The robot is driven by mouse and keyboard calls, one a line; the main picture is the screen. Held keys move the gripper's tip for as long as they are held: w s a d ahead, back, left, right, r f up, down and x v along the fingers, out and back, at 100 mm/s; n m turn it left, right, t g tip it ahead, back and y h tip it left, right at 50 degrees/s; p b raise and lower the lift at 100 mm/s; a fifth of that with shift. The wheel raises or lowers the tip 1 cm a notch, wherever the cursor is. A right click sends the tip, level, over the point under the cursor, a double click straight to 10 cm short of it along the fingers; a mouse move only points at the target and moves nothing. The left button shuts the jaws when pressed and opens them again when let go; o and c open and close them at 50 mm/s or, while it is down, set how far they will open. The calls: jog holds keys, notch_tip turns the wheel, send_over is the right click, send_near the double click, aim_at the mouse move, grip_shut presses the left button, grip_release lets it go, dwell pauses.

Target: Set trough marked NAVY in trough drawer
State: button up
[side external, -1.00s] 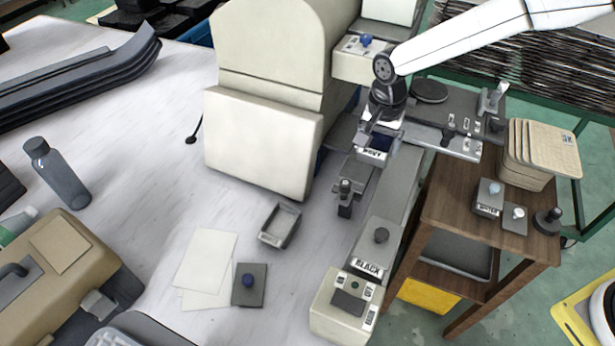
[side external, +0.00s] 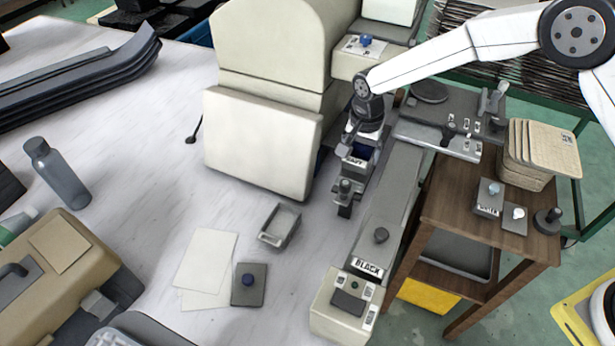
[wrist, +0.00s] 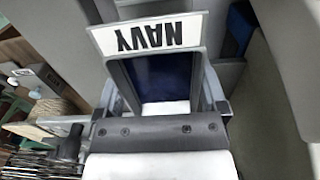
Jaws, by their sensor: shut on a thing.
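The trough marked NAVY (side external: 354,162) is a small dark box with a blue inside and a white label on its front. My gripper (side external: 362,142) is shut on it, beside the cream machine. In the wrist view the trough (wrist: 150,36) fills the middle, its label upside down and its blue inside facing the camera. A dark part with a black knob (side external: 345,188) stands just in front of the trough in the side view. Which part is the trough drawer is not clear, and whether the trough touches anything beneath it is hidden.
The tall cream machine (side external: 262,140) stands close on the left. A long grey strip with a knob and BLACK label (side external: 367,267) runs on the right. A wooden cart (side external: 450,195) stands further right.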

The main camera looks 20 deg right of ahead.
jog(key=shift+f, duration=1)
jog(key=shift+f, duration=0.2)
jog(key=o, duration=1.2)
jog(key=shift+r, duration=0.15)
notch_tip(320, 180, up, 12)
